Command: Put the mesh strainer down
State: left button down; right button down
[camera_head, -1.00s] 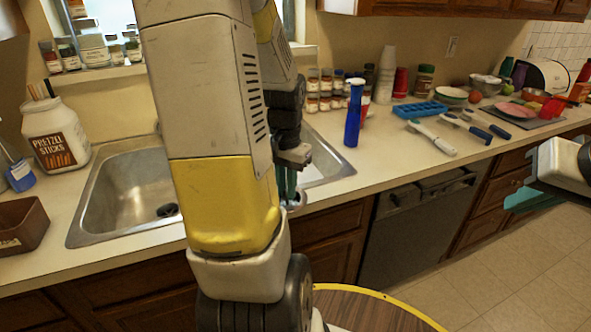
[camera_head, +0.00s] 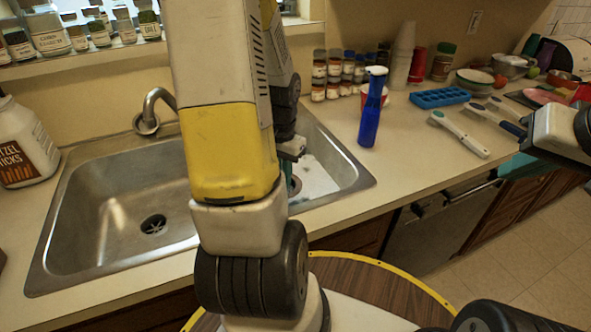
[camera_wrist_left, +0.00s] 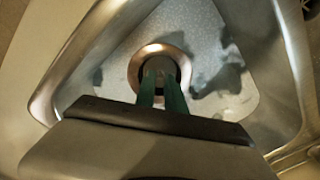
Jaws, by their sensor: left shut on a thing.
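The mesh strainer (camera_wrist_left: 136,70) shows in the left wrist view as a small round piece with a coppery metal rim and a dark middle. The green fingers of my left gripper (camera_wrist_left: 161,80) are shut on it. In the head view my left gripper (camera_head: 289,178) reaches down into the right sink basin (camera_head: 345,168), and my own arm hides much of it; the strainer is barely visible there. I cannot tell whether the strainer touches the basin floor. My right gripper (camera_head: 522,166), with teal fingers, is over the counter's front edge at the right; its opening is unclear.
The left basin (camera_head: 100,215) is empty, with a drain and a faucet (camera_head: 150,112) behind. Brushes (camera_head: 460,133) and a blue tray (camera_head: 439,97) lie farther right. A pretzel jar (camera_head: 22,148) stands at left.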

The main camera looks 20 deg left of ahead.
pick_arm(q)
notch_tip(320, 180, down, 7)
jog(key=shift+r, duration=0.1)
jog(key=w, duration=0.5)
jog(key=w+d+f, duration=0.1)
jog(key=w, duration=0.4)
jog(key=w+d+f, duration=0.1)
jog(key=w, duration=0.5)
jog(key=shift+f, duration=1.85)
jog(key=c, duration=1.4)
grip_release()
jog(key=shift+f, duration=0.15)
